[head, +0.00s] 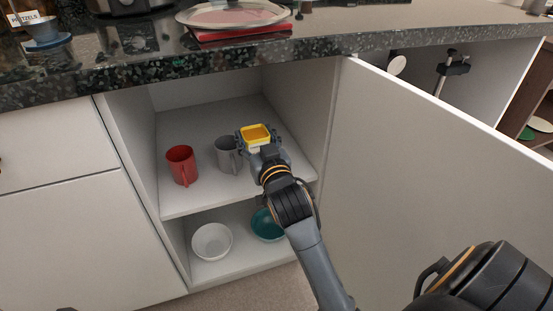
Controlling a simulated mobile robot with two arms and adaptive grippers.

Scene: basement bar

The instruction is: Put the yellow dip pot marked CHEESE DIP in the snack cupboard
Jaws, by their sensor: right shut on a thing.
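The yellow dip pot (256,131) shows its yellow rim and orange top; its marking cannot be read from here. My right gripper (259,140) is shut on the pot and holds it about upright, in the opening of the cupboard (160,182) at upper-shelf level. I cannot tell whether the pot touches the shelf, because the gripper hides its lower part. The cupboard door (430,165) stands open to the right. My left gripper is not in view.
A red mug (181,164) and a grey mug (227,154) stand on the upper shelf, left of the pot. A white bowl (211,242) and a teal bowl (266,225) are below. The dark countertop (130,70) overhangs. The shelf's back looks clear.

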